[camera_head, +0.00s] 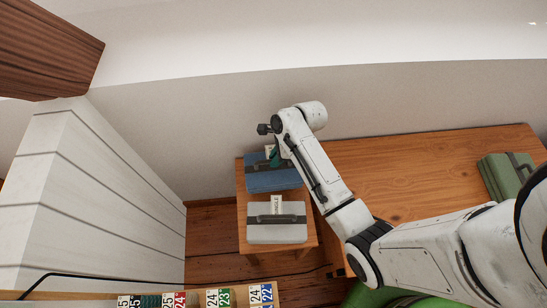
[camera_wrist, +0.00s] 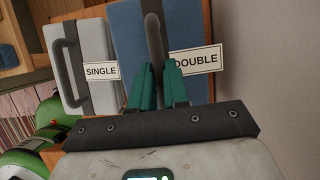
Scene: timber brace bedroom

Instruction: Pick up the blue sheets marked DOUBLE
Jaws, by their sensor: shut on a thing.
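The blue sheets (camera_head: 262,180) lie as a flat bundle at the back of a small wooden stand. The blue bundle also fills the upper middle of the wrist view (camera_wrist: 190,30), with a white DOUBLE tag (camera_wrist: 200,60) and a dark handle (camera_wrist: 154,35). My gripper (camera_head: 274,155) is over the back of the bundle. In the wrist view its teal fingertips (camera_wrist: 158,70) are shut on the handle from both sides. The bundle still appears to rest on the stand. My gripper partly hides its tag in the head view.
A pale grey bundle tagged SINGLE (camera_head: 280,234) lies just in front on the stand (camera_head: 313,235). A wooden bench (camera_head: 410,165) adjoins on the right, with a green bundle (camera_head: 505,178). A white panelled partition (camera_head: 95,205) stands left; a wall is behind.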

